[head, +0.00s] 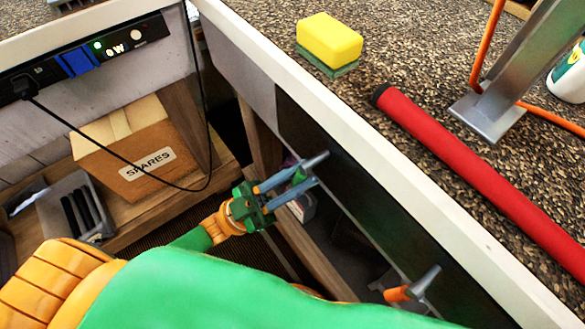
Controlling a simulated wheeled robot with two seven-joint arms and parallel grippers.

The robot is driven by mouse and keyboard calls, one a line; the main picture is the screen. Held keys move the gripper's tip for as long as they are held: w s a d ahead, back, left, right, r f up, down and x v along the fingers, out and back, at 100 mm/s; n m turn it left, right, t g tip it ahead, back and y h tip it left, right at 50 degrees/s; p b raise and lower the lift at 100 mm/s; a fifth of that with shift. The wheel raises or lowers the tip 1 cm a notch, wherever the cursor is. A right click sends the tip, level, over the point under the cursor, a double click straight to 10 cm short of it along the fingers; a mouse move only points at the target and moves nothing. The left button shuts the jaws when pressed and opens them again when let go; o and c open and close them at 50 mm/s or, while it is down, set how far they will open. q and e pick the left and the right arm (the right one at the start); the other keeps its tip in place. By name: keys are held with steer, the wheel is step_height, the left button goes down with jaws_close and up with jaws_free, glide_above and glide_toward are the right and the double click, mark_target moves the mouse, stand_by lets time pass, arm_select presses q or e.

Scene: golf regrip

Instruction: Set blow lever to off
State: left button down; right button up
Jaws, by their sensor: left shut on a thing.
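A lever with a green handle (298,177) and a grey mount sticks out from the dark panel under the counter's front edge. A second lever with an orange handle (397,294) and a grey mount sits further right and lower on the same panel. No label shows to tell which is the blow lever. My left gripper (300,175), with blue-grey fingers, is shut on the green handle, one finger on each side, hiding part of it. My right gripper is not in view.
The white-edged counter (345,112) runs above the levers. On it lie a yellow and green sponge (329,42), a red grip (470,165), and a metal stand (512,75) with an orange hose. A SPARES box (125,150) and a grey tray (72,215) stand on the lower shelf at left.

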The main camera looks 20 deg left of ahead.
arm_select(q)
steer(key=shift+s+d+f+n+t+y, duration=0.15)
steer(key=shift+n+t+y, duration=0.3)
steer(key=shift+n+t, duration=0.5)
steer(key=shift+s+d+r+n+t+y, duration=0.1)
steer(key=shift+d+n+t+y, duration=0.1)
steer(key=shift+n+t+y, duration=0.55)
steer(key=shift+s+d+f+n+t+y, duration=0.1)
steer(key=shift+s+d+n+t+y, duration=0.1)
steer(key=shift+n+t, duration=0.95)
steer(key=shift+n, duration=0.45)
steer(key=c, duration=0.8)
jaws_free()
steer(key=b+v, duration=0.2)
steer(key=v, duration=0.5)
steer(key=shift+b, duration=0.3)
